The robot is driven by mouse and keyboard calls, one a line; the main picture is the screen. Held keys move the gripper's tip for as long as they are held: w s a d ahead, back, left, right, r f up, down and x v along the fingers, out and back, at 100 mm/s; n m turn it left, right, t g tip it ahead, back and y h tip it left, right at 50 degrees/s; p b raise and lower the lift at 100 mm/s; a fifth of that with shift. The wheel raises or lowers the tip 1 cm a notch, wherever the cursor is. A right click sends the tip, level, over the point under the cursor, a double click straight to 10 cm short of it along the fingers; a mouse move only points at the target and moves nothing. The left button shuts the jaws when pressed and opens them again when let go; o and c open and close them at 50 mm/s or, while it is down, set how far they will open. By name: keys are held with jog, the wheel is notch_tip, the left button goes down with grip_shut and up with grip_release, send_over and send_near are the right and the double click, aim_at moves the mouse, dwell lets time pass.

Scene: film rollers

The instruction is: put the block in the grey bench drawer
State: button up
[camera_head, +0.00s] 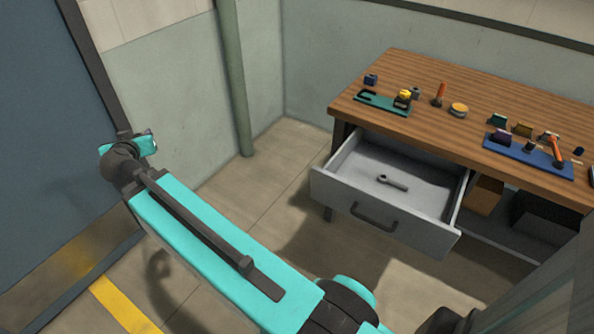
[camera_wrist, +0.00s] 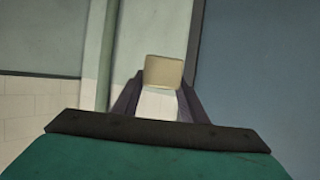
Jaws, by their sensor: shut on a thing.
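A beige block (camera_wrist: 164,72) shows in the wrist view between the tips of the two dark fingers of my gripper (camera_wrist: 163,84). The gripper is shut on it and holds it up in the air. The grey bench drawer (camera_head: 418,228) is pulled open under the wooden bench, right of centre in the head view. A small grey wrench (camera_head: 393,184) lies inside it. My arm reaches to the upper left in the head view, well away from the drawer. The fingers and the block cannot be made out there.
The wooden bench (camera_head: 436,129) carries a green tray (camera_head: 378,103), a blue tray (camera_head: 520,155), an orange-handled tool (camera_head: 439,93) and several small parts. A green pipe (camera_head: 236,80) stands by the wall. A blue door-like panel (camera_head: 50,130) is at the left. The drawer floor around the wrench is clear.

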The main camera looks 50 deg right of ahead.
jog(key=s+d+f+m+g+h, duration=0.25)
jog(key=s+d+m+g, duration=0.25)
jog(key=d, duration=0.5)
jog(key=s+d+f+m+g+h, duration=0.2)
jog(key=s+d+m+g+h, duration=0.25)
jog(key=d, duration=0.65)
jog(key=s+d+m+g+y, duration=0.2)
jog(key=s+d+m+g, duration=0.65)
jog(key=s+d, duration=0.9)
jog(key=s+d+f+m+g+y, duration=0.1)
jog(key=s+d+m+g+y, duration=0.2)
jog(key=s, duration=0.7)
jog(key=s+d+f+m+g+y+p, duration=0.15)
jog(key=s+d, duration=0.35)
jog(key=s, duration=0.6)
jog(key=s+d+f+m+g+y, duration=0.1)
jog(key=s+d+m+g+y, duration=0.2)
jog(key=s, duration=0.7)
jog(key=s+d+f+m+y, duration=0.2)
jog(key=s+f, duration=0.6)
jog(key=s, duration=0.4)
jog(key=shift+s+d+m+y, duration=0.35)
jog(key=shift+s+d+m, duration=0.05)
jog(key=shift+m, duration=0.15)
